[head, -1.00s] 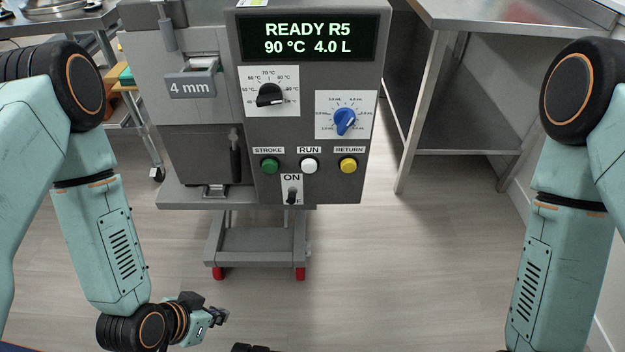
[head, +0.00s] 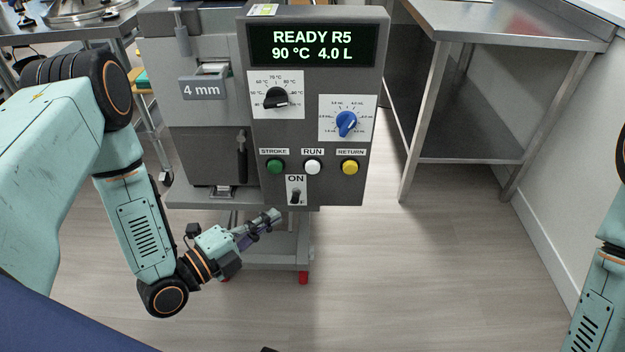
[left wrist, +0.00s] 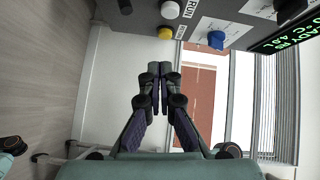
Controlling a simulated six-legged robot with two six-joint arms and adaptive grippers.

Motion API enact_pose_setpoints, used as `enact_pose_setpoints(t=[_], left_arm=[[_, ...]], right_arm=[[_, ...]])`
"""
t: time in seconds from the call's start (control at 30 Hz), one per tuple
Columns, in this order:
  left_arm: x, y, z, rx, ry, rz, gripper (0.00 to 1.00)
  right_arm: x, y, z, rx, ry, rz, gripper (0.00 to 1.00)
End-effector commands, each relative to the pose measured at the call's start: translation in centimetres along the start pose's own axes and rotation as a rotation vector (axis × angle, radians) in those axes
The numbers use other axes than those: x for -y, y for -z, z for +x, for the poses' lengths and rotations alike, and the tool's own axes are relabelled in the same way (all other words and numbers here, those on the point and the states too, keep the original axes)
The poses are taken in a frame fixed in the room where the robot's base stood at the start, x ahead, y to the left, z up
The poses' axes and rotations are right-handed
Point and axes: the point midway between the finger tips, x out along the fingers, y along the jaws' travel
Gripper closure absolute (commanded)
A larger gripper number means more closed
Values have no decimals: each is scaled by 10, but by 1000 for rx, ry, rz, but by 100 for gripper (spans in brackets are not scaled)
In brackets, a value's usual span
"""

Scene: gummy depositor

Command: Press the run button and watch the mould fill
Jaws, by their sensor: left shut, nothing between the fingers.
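The depositor's control panel (head: 320,120) faces me in the head view. Its display (head: 313,45) reads READY R5, 90 °C, 4.0 L. The white RUN button (head: 312,167) sits between the green STROKE button (head: 275,167) and the yellow RETURN button (head: 350,167). The ON switch (head: 296,196) is below. My left gripper (head: 276,216) is shut and empty, below the panel and apart from the buttons. In the left wrist view the closed fingers (left wrist: 159,72) are below the white button (left wrist: 170,10) and yellow button (left wrist: 166,33). My right gripper is out of view. No mould is visible.
A black dial (head: 276,98) and a blue dial (head: 347,122) are above the buttons. A steel table (head: 510,25) stands at the right. A lever (head: 242,155) is left of the buttons. The floor in front is clear.

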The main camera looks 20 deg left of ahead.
Motion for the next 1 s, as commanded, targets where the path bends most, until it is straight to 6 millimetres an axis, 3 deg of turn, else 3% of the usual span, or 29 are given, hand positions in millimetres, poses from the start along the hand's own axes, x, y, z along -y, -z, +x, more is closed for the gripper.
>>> enact_pose_setpoints(t=[0.2, 0.67, 1.0], left_arm=[[9, -2, -2, 6, 41, 142, 100], [8, 0, 2, 4, 39, 158, 100], [8, 2, 53, -3, 40, 161, 100]], right_arm=[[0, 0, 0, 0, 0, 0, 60], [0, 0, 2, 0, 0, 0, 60], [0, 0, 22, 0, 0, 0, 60]])
